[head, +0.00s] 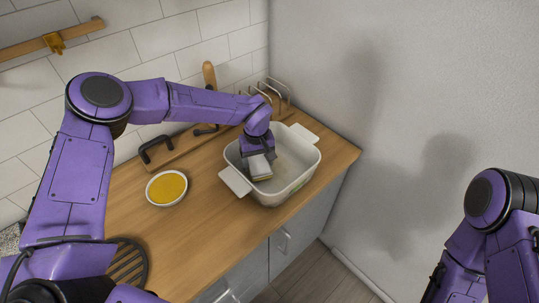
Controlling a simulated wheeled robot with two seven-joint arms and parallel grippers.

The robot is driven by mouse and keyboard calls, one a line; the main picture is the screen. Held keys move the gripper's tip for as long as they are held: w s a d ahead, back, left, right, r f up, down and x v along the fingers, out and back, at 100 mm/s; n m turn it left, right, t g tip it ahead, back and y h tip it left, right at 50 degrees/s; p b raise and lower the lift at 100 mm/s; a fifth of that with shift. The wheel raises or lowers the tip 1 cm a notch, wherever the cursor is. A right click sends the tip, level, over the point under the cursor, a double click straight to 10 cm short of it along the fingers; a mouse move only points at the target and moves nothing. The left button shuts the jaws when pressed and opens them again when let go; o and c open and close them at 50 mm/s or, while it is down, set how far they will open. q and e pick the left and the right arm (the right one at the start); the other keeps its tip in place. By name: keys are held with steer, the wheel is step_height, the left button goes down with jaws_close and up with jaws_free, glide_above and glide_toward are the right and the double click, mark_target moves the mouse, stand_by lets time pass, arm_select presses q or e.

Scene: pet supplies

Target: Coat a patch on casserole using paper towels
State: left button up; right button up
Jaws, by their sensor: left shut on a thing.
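The white casserole (277,191) stands on the wooden counter in the head view, with a handle at each end. My left gripper (259,160) reaches down into it. It is shut on a small pale folded pad, which looks like the paper towels (261,169). The pad is inside the casserole near its left side; whether it touches the bottom I cannot tell. My left gripper hides part of the inside. My right arm shows at the lower right, but its fingertips are not clearly in view.
A white bowl of orange-yellow liquid (166,188) stands left of the casserole. A wooden board (188,151), a black handle (156,148) and a rack (277,95) are behind. A dark round grate (128,262) is at lower left. The counter's front edge (244,253) is near.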

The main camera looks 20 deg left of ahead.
mark_target(259, 160)
arm_select(q)
step_height(259, 160, up, 3)
steer(key=shift+f+p, duration=0.2)
steer(key=shift+p, duration=0.5)
steer(key=shift+w+r+p, duration=0.2)
steer(key=shift+r+p, duration=0.55)
steer(key=shift+r, duration=0.25)
steer(key=shift+s+r, duration=0.1)
steer(key=shift+r, duration=1.05)
